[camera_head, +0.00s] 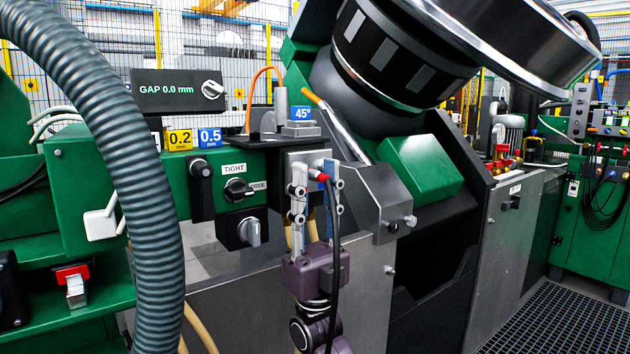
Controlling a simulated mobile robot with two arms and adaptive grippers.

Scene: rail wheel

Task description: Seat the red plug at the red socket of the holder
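My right gripper (316,181) comes up from the bottom centre, its two grey fingers upright and apart in front of a metal plate (304,156) on the green machine. A small red plug (322,178) shows beside the right-hand finger, with its black cable (332,240) bending down across my gripper's body. I cannot tell whether the fingers grip the plug. Something small and blue sits just beside the plug, partly hidden by the finger. I cannot make out a red socket; the area behind the fingers is partly covered. My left gripper is not in view.
A thick ribbed grey hose (145,180) arches down the left side. A control panel with knobs (238,189) is just left of my gripper. A steel bracket (388,205) with a lever rod is close on the right. A large tilted wheel (410,50) overhangs above.

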